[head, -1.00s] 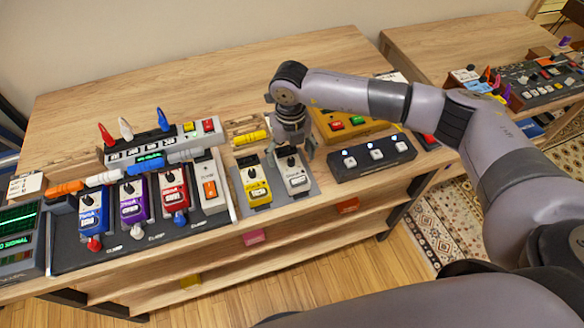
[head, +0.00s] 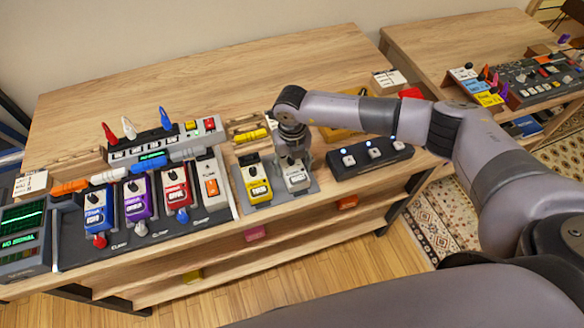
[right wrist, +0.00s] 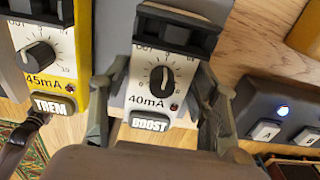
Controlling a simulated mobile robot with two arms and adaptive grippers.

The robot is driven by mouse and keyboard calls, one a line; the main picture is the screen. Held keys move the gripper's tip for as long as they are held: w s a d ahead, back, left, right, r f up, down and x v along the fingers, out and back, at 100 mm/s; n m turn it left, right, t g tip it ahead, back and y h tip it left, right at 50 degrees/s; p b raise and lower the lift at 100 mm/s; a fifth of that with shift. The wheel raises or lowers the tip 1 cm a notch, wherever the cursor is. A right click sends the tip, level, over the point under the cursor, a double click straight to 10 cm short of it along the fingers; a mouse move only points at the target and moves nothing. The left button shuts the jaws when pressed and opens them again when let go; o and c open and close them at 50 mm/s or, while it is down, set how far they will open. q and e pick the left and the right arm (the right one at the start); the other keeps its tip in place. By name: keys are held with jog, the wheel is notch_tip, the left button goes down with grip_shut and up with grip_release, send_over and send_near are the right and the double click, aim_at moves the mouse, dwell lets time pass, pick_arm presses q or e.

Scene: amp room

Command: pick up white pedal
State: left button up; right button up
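The white pedal (head: 297,181) sits on a grey board (head: 270,206) on the wooden bench, just right of a yellow pedal (head: 257,187). In the right wrist view the white pedal (right wrist: 155,78) shows a black knob, "40mA" and a "BOOST" label. My right gripper (head: 294,160) is low over it and hides its upper part in the head view. In the right wrist view the fingers of my right gripper (right wrist: 162,82) are apart, one on each side of the pedal. Firm contact is not clear. My left gripper is not in view.
A black box with lit switches (head: 370,156) stands close on the right. Blue, purple and red pedals stand on a dark board (head: 150,238) at left. A yellow box (head: 343,134) is behind the arm. The bench's back left surface is clear.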

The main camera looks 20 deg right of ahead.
jog(key=c, duration=1)
jog(key=shift+w, duration=0.1)
jog(key=shift+c, duration=0.6)
jog(key=shift+r, duration=0.15)
